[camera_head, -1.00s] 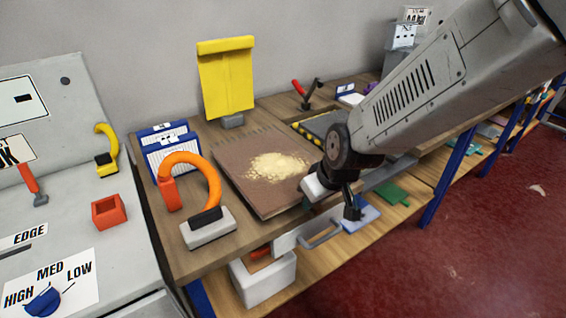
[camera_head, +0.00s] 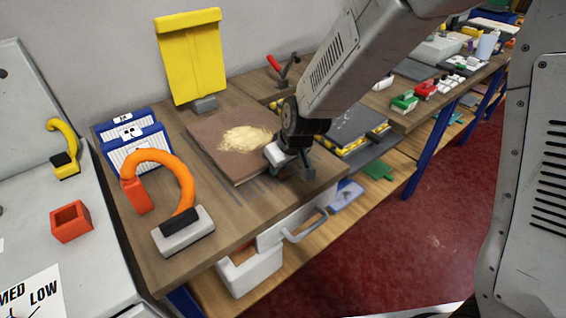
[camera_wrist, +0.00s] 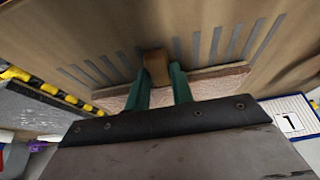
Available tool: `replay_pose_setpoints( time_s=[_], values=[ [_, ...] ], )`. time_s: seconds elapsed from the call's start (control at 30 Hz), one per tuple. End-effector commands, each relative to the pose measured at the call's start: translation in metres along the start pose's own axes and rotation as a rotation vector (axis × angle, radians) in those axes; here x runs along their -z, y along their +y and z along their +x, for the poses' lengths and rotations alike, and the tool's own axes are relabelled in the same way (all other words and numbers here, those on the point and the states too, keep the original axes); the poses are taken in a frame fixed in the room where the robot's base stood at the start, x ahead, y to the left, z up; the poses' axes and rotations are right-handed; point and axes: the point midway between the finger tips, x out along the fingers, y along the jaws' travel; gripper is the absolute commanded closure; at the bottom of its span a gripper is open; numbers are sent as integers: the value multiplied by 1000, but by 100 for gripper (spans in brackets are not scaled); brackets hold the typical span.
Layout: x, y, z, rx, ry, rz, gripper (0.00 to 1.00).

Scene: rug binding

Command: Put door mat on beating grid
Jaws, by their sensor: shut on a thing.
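The door mat (camera_head: 207,147) is a flat brown rectangle with a pale sandy heap on top. It lies over the wooden bench top, in front of the yellow upright panel. My gripper (camera_head: 284,160) is at its right edge. In the wrist view my green fingers (camera_wrist: 160,90) are shut on a small brown tab at the edge of the mat (camera_wrist: 212,86). Grey slots of what looks like the beating grid (camera_wrist: 218,42) show in the tan surface beside the mat. I cannot tell whether the mat rests fully on it.
An orange hooked tool (camera_head: 184,190) stands at the bench's front left, with blue-and-white boxes (camera_head: 130,135) behind it. A yellow panel (camera_head: 192,60) rises behind the mat. A dark tray with yellow-black edging (camera_head: 352,128) lies to the right. A drawer handle (camera_head: 305,228) juts out below.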

Motion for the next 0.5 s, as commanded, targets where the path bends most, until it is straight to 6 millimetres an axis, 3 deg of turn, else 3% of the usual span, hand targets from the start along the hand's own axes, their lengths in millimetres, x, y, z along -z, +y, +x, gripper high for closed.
replay_pose_setpoints(
  time_s=[0.2, 0.23, 0.3, 0.5],
  values=[
    [1, -6, 4, 4, 0, -9, 100],
    [0, -6, 4, 4, -1, -9, 68],
    [0, -5, 4, 3, -1, -8, 55],
    [0, -4, 3, 2, -1, -5, 55]
  ],
)
